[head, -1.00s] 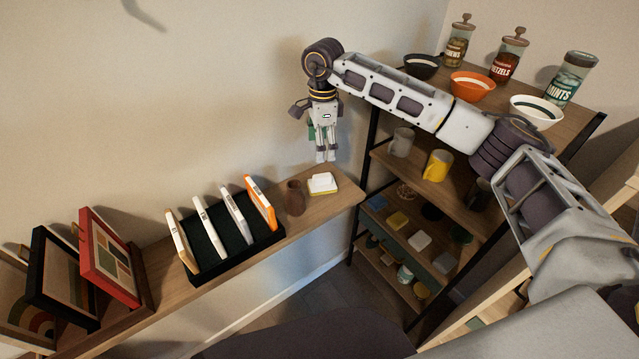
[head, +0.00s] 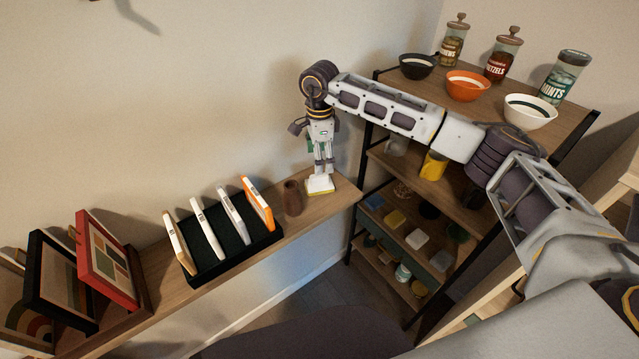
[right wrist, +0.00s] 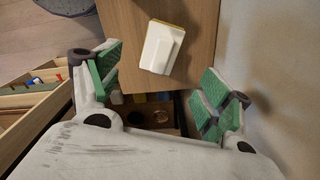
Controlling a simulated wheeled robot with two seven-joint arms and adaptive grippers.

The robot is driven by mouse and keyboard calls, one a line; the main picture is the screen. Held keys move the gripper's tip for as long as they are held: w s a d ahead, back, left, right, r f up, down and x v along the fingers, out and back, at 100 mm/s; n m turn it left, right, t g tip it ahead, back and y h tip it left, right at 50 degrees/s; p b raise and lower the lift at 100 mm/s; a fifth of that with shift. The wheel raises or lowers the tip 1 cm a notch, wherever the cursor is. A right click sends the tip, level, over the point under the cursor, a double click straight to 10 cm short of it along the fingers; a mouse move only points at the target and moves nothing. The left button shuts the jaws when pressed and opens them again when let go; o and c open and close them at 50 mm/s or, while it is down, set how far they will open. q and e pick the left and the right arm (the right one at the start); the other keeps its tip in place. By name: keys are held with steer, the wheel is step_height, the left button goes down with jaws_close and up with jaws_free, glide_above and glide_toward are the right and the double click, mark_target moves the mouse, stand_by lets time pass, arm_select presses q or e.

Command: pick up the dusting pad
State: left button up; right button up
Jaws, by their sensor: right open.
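The dusting pad (head: 319,185) is a white block with a raised top and a yellow base edge. It lies on the narrow wooden shelf, near its right end. In the right wrist view the dusting pad (right wrist: 161,47) lies ahead of the fingers, near the end of the board. My right gripper (head: 322,174) points down just above the pad, its fingertips overlapping it in the head view. In the right wrist view the green-padded fingers (right wrist: 158,90) are wide apart with nothing between them. Whether the fingertips touch the pad cannot be told. My left gripper is not in view.
A brown vase (head: 292,198) stands close left of the pad. Further left are a black rack (head: 228,262) with several upright cases and picture frames (head: 105,255). A shelving unit (head: 392,160) with bowls, jars and mugs stands to the right.

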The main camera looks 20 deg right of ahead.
mark_target(320, 182)
step_height(320, 182, down, 2)
steer(key=shift+f, duration=0.9)
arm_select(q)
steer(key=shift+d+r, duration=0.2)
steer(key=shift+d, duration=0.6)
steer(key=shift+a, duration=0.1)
